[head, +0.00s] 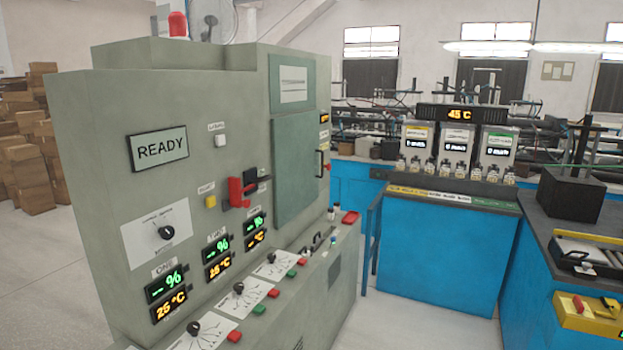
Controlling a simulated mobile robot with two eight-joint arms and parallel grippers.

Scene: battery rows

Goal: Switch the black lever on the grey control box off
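The large grey-green control box (85,150) fills the left and middle of the head view. A red handle (238,192) stands out from its front panel. Just right of it and partly behind it is a small black lever or handle (251,178); its exact position is hard to tell. A black rotary knob (166,232) sits on a white plate left of these. Several more black knobs, such as one on the sloped ledge (239,288), sit on white plates. Neither of my grippers is in view.
A READY display (159,149) and several percent and temperature readouts are on the panel. Green and red buttons line the ledge. A grey-green door (296,160) is right of the handles. Blue benches (440,255) stand at right, with floor between. Cardboard boxes (28,165) are stacked far left.

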